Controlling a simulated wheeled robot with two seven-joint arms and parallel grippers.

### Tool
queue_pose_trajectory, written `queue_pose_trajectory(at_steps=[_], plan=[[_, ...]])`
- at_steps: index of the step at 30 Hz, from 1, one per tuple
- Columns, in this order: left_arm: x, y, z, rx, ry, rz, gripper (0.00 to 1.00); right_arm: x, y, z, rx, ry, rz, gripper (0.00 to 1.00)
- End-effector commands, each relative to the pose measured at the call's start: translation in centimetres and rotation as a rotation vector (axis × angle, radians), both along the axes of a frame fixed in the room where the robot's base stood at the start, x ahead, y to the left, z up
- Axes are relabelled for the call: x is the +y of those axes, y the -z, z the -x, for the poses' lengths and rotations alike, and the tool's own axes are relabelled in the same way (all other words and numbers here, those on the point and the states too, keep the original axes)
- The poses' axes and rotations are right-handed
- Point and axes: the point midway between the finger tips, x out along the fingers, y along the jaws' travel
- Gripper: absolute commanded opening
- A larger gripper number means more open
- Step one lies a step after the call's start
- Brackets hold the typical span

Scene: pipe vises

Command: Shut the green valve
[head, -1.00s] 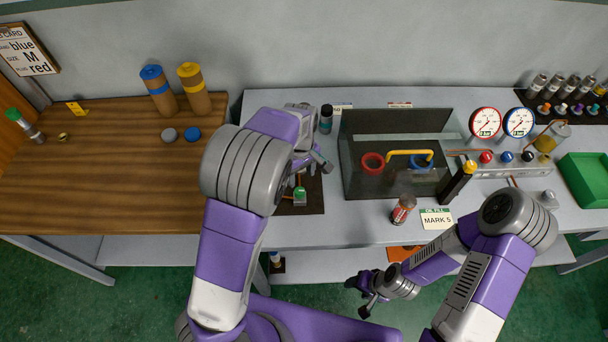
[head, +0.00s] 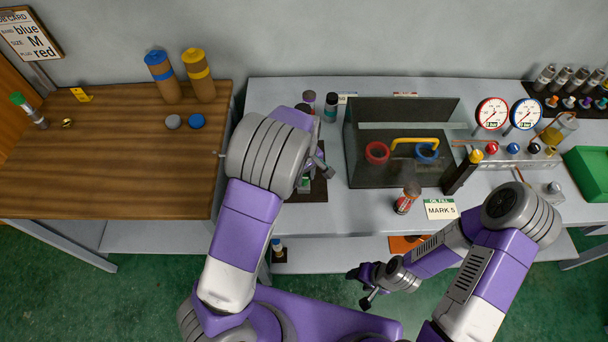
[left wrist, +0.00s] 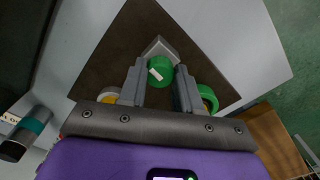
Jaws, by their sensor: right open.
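In the left wrist view a green cylindrical knob (left wrist: 161,66) with a small white mark stands between my left gripper's fingers (left wrist: 160,80), with gaps visible beside it. A green ring (left wrist: 207,96) shows at the right finger and a pale ring (left wrist: 108,95) at the left, both partly hidden. These sit over a dark brown board (left wrist: 112,58). In the head view my left wrist hides most of this; a bit of green (head: 303,184) shows below it, on the board (head: 319,191). My right gripper (head: 364,286) is open and empty, low in front of the bench.
A dark glass-sided tank (head: 360,180) with a red ring (head: 377,152) and a blue ring (head: 427,152) stands right of the board. Two small bottles (head: 330,106) stand behind my left wrist. A red-labelled jar (head: 406,199) stands near the front edge.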

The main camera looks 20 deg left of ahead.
Motion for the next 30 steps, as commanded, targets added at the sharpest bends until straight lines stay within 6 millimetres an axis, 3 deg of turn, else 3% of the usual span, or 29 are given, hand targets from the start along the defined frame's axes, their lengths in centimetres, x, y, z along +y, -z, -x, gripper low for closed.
queue_pose_trajectory(at_steps=[1, 6, 17, 30], plan=[[0.00, -0.01, 0.00, 0.000, 0.000, 0.000, 0.25, 0.00, 0.00, 0.00, 0.000, 0.000, 0.000, 0.59], [0.00, -0.01, 0.00, 0.000, 0.000, 0.000, 0.03, 0.00, 0.00, 0.00, 0.000, 0.000, 0.000, 0.59], [0.03, -0.06, 0.00, 0.000, 0.073, 0.000, 0.03, 0.00, -0.23, 0.00, 0.000, 0.000, 0.000, 0.59], [0.12, -0.06, 0.04, 0.000, 0.430, 0.001, 0.03, 0.00, -0.89, 0.00, 0.000, 0.000, 0.000, 0.59]])
